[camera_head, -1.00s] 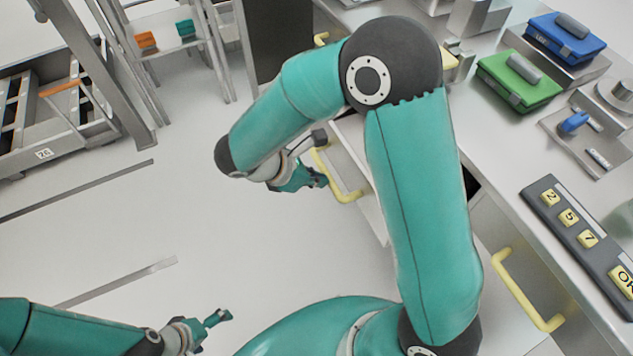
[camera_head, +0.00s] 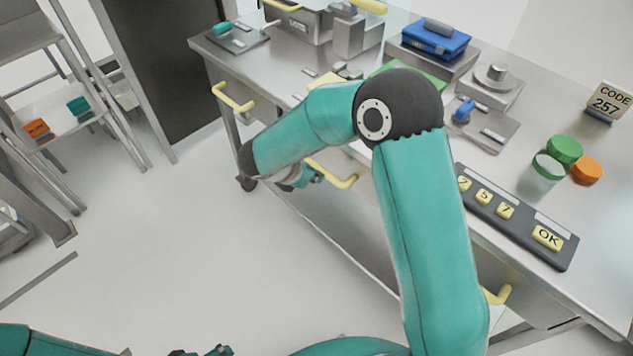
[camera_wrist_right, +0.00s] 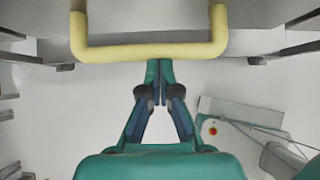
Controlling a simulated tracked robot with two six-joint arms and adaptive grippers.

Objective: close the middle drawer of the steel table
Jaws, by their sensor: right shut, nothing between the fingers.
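The steel table (camera_head: 345,105) runs from upper left to lower right in the head view. Its middle drawer shows a yellow handle (camera_head: 338,180), roughly in line with the other two handles, so the drawer looks shut or nearly shut. Its front is partly hidden by my right arm. My right gripper (camera_head: 316,178) is shut and empty at this handle. In the right wrist view, the closed fingertips (camera_wrist_right: 160,65) are right at the middle of the handle bar (camera_wrist_right: 150,50); contact is hard to tell. My left gripper (camera_head: 218,351) barely shows at the bottom edge.
Other yellow handles show at the left (camera_head: 233,98) and right (camera_head: 497,295) of the table front. A button panel (camera_head: 520,225), a blue case (camera_head: 436,40) and colored lids (camera_head: 565,149) stand on top. A shelf (camera_head: 60,112) stands at left. Floor before the table is clear.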

